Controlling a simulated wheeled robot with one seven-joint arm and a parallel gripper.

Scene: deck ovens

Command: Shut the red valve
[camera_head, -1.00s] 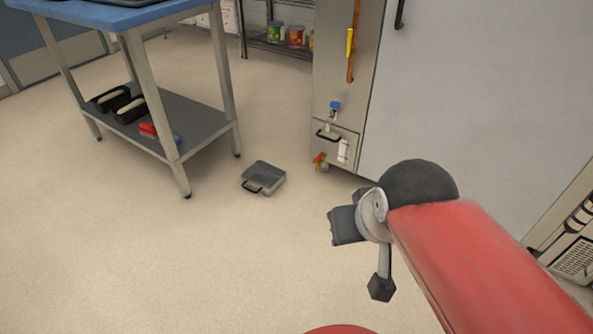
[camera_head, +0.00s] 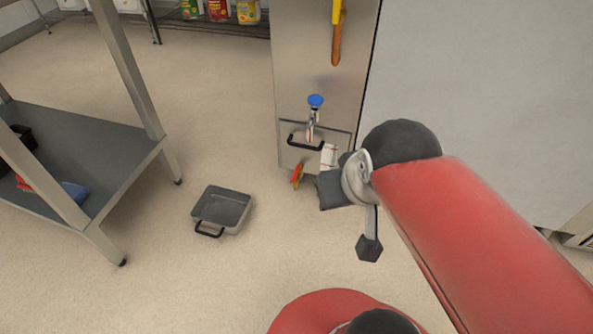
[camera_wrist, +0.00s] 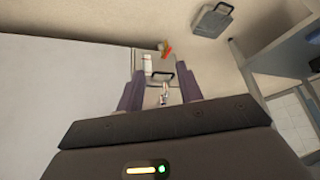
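The red valve (camera_head: 297,175) is a small red-orange lever low on the steel cabinet front, close to the floor. It also shows in the wrist view (camera_wrist: 167,50), beyond the fingertips and near the top middle. My gripper (camera_wrist: 158,72) is open, its two dark fingers apart with nothing held between them. It is apart from the red valve. In the head view my red arm reaches in from the right, and its dark end parts are just right of the valve; the fingers cannot be made out there.
A blue-topped valve (camera_head: 315,101) and a black-handled panel (camera_head: 306,141) are above the red valve. A steel table with a lower shelf (camera_head: 90,140) stands far left. Open floor lies between.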

